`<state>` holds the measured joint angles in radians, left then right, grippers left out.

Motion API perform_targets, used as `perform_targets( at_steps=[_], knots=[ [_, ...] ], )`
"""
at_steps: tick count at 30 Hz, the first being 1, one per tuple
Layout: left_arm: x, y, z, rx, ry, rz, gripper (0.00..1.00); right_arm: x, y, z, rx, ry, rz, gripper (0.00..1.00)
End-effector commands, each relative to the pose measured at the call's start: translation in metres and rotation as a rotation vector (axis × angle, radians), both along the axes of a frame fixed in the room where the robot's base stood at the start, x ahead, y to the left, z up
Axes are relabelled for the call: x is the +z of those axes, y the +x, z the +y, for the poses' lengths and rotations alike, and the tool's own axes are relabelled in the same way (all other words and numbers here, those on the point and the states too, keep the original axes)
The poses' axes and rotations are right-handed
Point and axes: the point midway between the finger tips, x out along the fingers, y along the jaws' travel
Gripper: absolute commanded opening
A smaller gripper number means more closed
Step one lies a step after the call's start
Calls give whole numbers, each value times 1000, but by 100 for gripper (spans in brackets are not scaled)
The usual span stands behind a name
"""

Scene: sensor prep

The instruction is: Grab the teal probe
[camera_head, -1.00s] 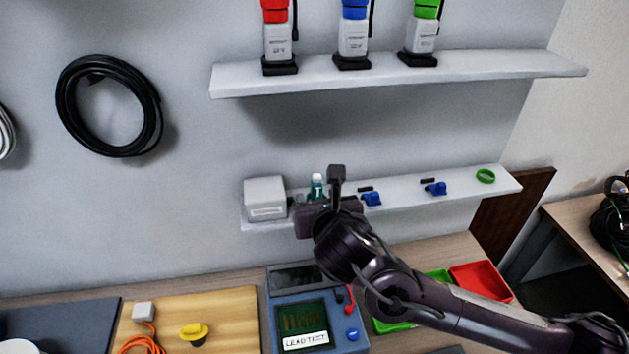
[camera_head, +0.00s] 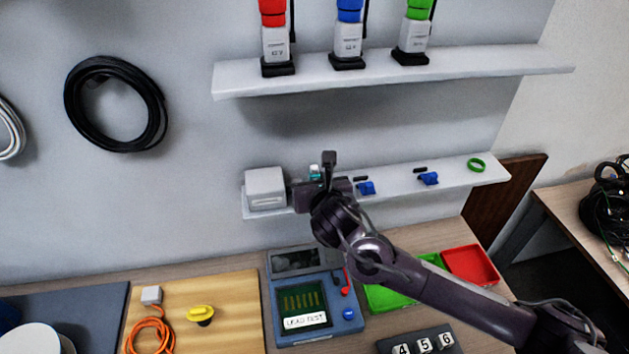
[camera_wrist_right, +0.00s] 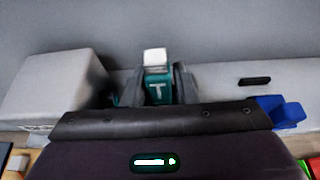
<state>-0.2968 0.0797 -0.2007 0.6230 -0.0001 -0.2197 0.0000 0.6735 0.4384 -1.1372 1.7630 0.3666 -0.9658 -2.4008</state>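The teal probe (camera_head: 314,173) stands upright at the lower wall shelf, beside the white box, partly hidden behind my right gripper in the head view. In the right wrist view the teal probe (camera_wrist_right: 157,91) shows a white top and a "T" on its front. My right gripper (camera_head: 324,188) is at the shelf, and its fingers (camera_wrist_right: 158,86) stand on either side of the probe. I see no clear gap, but cannot tell whether they press on it. My left gripper is out of view.
The white box (camera_head: 266,189) is close to the left of the probe. Blue clips (camera_head: 366,188) and a green ring (camera_head: 476,165) lie to the right on the lower shelf (camera_head: 450,179). A blue tester (camera_head: 314,333) and red bin (camera_head: 470,264) are below. The upper shelf (camera_head: 400,70) overhangs.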

Motion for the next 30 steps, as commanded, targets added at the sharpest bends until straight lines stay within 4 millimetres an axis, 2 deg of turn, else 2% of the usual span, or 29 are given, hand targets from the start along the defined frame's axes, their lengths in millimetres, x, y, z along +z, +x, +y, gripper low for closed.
perform_targets(
  at_steps=[1, 6, 17, 24, 25, 30],
  knots=[
    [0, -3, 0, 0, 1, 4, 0, 0, 0, 0, 0, 0, 0, 19],
    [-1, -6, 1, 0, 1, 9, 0, 0, 0, 0, 0, 0, 0, 0],
    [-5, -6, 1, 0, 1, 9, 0, 4, 0, 0, 1, 1, -1, 0],
    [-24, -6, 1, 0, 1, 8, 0, 32, 0, 1, 0, 3, -5, 0],
    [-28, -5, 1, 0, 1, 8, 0, 35, -2, 0, 2, 1, -6, 0],
    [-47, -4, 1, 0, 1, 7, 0, 30, -40, -8, 3, -1, -4, 0]
  ],
)
